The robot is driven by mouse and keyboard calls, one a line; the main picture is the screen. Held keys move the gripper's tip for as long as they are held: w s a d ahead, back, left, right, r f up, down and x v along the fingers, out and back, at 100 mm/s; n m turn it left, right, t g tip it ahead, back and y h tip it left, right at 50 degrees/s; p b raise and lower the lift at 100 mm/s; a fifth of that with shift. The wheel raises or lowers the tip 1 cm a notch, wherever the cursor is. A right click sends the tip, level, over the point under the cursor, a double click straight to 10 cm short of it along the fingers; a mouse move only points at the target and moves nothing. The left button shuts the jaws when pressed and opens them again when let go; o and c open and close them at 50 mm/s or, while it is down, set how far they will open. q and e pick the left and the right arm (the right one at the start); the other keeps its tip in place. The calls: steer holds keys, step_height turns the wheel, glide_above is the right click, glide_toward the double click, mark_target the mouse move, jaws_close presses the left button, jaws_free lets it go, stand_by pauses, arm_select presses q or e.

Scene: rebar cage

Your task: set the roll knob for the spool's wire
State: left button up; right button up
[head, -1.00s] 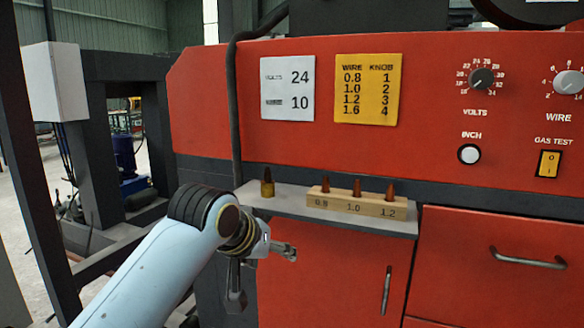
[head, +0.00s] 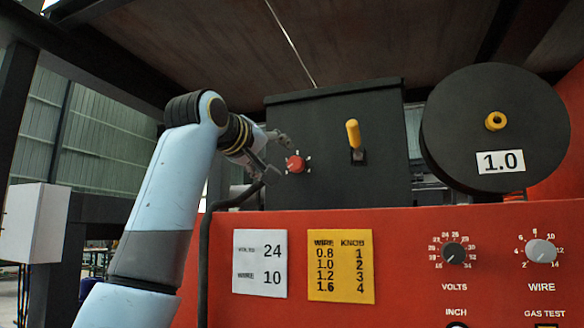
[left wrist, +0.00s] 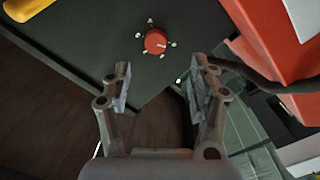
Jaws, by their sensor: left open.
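The red roll knob (head: 295,163) sits on the face of a dark box (head: 340,105), with small pale marks around it. It also shows in the left wrist view (left wrist: 155,42), ahead of the fingers. My left gripper (head: 280,158) is just left of the knob in the head view. In the left wrist view its fingers (left wrist: 160,85) are spread and empty, apart from the knob. The spool (head: 445,130) at the right has a label (head: 500,161) reading 1.0. The yellow chart (head: 341,266) pairs wire 1.0 with knob 2. My right gripper is not in view.
A yellow-handled lever (head: 353,134) stands out from the box, right of the knob. A black cable (head: 205,235) runs below my left gripper. The red panel (head: 400,245) below carries a white card (head: 260,263), a volts dial (head: 454,254) and a wire dial (head: 541,251).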

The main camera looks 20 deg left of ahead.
mark_target(294, 164)
arm_select(q)
steer(key=w+p, duration=0.1)
steer(key=w, duration=0.2)
steer(key=w+p, duration=0.1)
steer(key=w, duration=0.2)
steer(key=w+d+r+p, duration=0.1)
steer(key=w+p, duration=0.1)
steer(key=w, duration=0.1)
steer(key=shift+w, duration=0.4)
steer(key=shift+w+d+f, duration=0.1)
steer(key=shift+w, duration=0.3)
steer(key=shift+c, duration=0.4)
steer(key=c, duration=1.1)
steer(key=shift+o, duration=0.2)
